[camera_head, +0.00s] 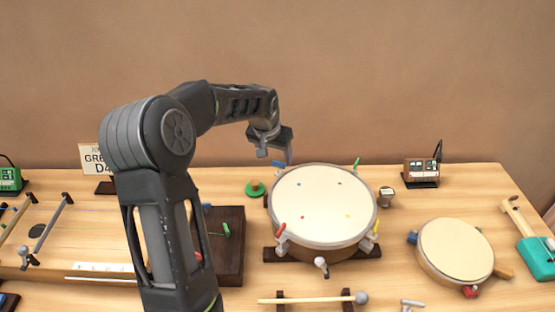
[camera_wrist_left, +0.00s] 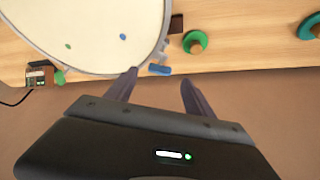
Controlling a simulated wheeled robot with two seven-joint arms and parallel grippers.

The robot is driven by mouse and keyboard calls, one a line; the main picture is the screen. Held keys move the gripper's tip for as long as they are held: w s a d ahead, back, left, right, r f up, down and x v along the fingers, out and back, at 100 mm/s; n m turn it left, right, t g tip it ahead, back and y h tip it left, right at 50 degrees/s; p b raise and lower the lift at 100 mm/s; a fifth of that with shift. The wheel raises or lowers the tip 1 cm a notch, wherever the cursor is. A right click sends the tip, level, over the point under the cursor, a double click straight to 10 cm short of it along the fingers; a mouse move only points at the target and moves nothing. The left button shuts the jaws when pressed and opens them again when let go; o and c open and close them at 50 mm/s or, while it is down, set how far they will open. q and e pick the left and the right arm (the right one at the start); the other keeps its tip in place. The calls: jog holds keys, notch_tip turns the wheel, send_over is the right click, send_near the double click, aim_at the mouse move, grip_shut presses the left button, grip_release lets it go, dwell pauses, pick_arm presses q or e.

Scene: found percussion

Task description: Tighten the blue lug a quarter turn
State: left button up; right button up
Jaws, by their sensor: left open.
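The drum (camera_head: 322,205) has a cream head and several coloured lugs around its rim. The blue lug (camera_head: 278,164) is at its back left. It also shows in the left wrist view (camera_wrist_left: 159,69), just past the fingertips and within the gap between them. My left gripper (camera_head: 276,156) is open and empty, above and close to the blue lug; contact cannot be told. Its two fingers (camera_wrist_left: 160,84) point toward the drum's rim. Other lugs are green (camera_head: 356,163), red (camera_head: 281,230) and yellow (camera_head: 376,228). My right gripper is out of view.
A green disc with a knob (camera_head: 255,188) lies left of the drum. A mallet (camera_head: 312,299) rests on a stand in front. A smaller drum (camera_head: 455,250) and a teal-ended instrument (camera_head: 540,258) are at right. My left arm hides part of the table's left side.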

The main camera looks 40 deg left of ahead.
aim_at(278, 163)
pick_arm(q)
jog(key=shift+p+x, duration=0.35)
jog(key=shift+x, duration=1.95)
jog(key=shift+c, duration=0.3)
grip_shut()
jog(key=shift+r+m, duration=0.1)
jog(key=shift+m, duration=0.3)
